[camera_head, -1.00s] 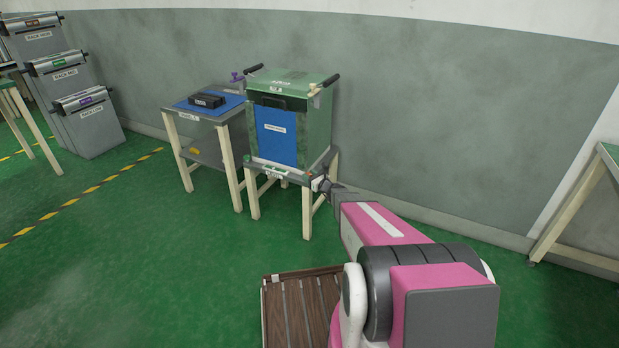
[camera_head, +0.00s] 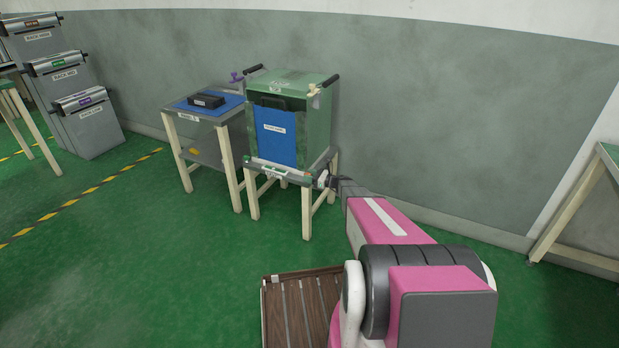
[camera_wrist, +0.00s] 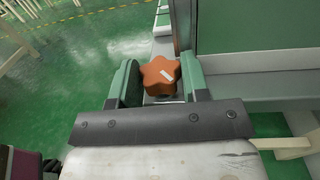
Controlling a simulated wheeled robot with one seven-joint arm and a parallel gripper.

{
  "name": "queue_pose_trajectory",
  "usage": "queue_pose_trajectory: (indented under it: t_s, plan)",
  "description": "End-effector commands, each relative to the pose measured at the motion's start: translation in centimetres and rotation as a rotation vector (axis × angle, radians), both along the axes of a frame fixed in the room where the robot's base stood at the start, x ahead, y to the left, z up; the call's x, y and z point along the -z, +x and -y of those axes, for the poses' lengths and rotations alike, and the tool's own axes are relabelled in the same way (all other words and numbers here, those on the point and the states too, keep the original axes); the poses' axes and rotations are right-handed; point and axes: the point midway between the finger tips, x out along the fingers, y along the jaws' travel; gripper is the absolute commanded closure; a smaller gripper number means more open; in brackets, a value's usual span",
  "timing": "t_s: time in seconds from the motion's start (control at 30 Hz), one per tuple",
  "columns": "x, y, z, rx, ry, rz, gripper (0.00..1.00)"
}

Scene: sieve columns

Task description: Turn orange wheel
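The orange wheel (camera_wrist: 160,75) is a star-shaped knob with a small white mark. In the wrist view it sits in the gap between the two green fingers of my gripper (camera_wrist: 161,80). The wheel fills nearly the whole gap. I cannot tell whether the fingers press on it or only stand around it. In the head view my gripper (camera_head: 324,180) is at the front right corner of the stand under the green machine (camera_head: 316,125). It is small there and its fingers are not clear.
The machine has a blue front panel (camera_head: 276,138) and stands against the grey wall. A side table (camera_head: 180,107) with a blue top and a black box (camera_head: 206,101) is to its left. Grey racks (camera_head: 90,128) stand far left.

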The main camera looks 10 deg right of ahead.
Motion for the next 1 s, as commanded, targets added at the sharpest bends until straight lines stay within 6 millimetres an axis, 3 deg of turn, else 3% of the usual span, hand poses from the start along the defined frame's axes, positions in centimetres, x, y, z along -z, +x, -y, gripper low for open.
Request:
queue_pose_trajectory:
  t_s: [0.03,0.07,0.47,1.0]
  plan:
    - [0.0,0.0,0.0,0.0,0.0,0.0,0.41]
    - [0.0,0.0,0.0,0.0,0.0,0.0,0.35]
    - [0.0,-0.5,0.7,0.002,0.0,0.0,0.35]
    - [0.0,-5.1,8.2,0.003,0.0,0.0,0.35]
